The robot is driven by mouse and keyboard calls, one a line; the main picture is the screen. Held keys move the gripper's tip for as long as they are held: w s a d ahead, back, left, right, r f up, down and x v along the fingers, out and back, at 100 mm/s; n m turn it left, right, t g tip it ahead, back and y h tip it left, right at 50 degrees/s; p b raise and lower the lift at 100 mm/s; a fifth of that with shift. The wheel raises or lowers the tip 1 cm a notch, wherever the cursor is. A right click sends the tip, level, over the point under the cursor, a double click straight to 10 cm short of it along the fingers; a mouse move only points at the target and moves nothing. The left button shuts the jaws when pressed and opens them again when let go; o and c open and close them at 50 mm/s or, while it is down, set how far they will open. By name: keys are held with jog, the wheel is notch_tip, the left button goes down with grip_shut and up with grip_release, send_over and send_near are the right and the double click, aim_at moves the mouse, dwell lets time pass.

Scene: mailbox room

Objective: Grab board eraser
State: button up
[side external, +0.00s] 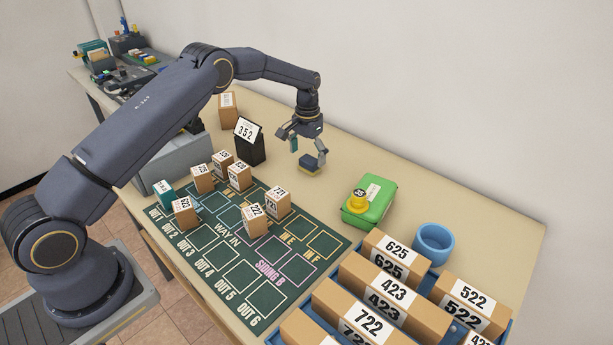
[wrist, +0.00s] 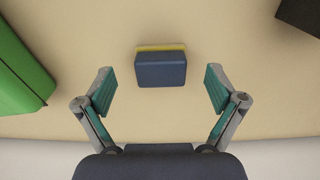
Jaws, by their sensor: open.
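The board eraser is a small block with a dark blue top and a yellow layer. In the wrist view the eraser (wrist: 160,69) lies on the tabletop, centred between the fingers and a little beyond their tips. In the side view the eraser (side external: 310,168) shows just under my gripper, partly covered by a finger. My gripper (side external: 308,152) is open and empty above the table. In the wrist view my gripper's (wrist: 160,91) two teal-padded fingers are wide apart, with clear space on both sides of the eraser.
A green case (side external: 369,200) with a yellow round object (side external: 357,201) stands to the right. A black block (side external: 250,142) labelled 352 stands to the left. A dark green board (side external: 225,240) holds several small numbered boxes. A blue tray of cartons (side external: 420,290) and blue bowl (side external: 433,243) lie front right.

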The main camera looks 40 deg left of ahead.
aim_at(307, 161)
notch_tip(307, 161, down, 3)
jog(key=shift+f, duration=0.2)
jog(key=c, duration=1.2)
jog(key=shift+r, duration=0.2)
jog(key=shift+c, duration=0.2)
